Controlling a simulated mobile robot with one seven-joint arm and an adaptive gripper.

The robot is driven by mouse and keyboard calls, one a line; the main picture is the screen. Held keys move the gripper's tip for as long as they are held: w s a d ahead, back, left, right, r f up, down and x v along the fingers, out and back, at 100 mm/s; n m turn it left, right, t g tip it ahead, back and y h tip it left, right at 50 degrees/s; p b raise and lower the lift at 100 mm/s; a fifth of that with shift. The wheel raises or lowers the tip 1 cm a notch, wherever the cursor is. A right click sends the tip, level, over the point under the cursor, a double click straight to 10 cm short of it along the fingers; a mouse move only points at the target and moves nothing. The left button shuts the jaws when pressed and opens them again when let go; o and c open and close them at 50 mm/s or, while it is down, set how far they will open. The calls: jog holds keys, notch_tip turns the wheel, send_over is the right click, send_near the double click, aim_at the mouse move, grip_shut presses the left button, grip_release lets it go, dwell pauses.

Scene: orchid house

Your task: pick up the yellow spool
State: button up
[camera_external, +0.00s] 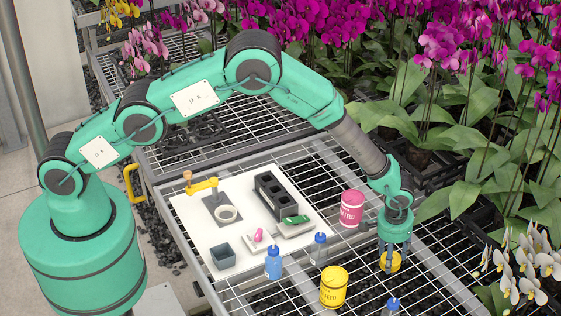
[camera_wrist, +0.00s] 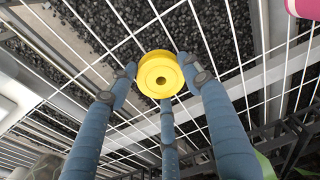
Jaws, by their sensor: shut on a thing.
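The yellow spool (camera_external: 391,262) is a small round reel at the right of the bench in the external view. In the wrist view the yellow spool (camera_wrist: 160,74) shows its round face with a dark centre hole. My gripper (camera_external: 393,258) points down, and its fingers are shut around the spool. In the wrist view the blue-grey fingers of my gripper (camera_wrist: 163,85) close in on the spool from several sides. Wire mesh shows beneath it; whether the spool touches the mesh I cannot tell.
A pink tin (camera_external: 351,208) stands left of my gripper, and a yellow tin (camera_external: 333,287) stands in front. Blue-capped bottles (camera_external: 273,263) are nearby. Orchids (camera_external: 440,150) crowd the back; white blooms (camera_external: 525,265) are at right.

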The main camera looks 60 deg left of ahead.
jog(key=shift+r, duration=0.1)
notch_tip(320, 180, up, 10)
jog(key=p, duration=0.1)
dwell(0.7)
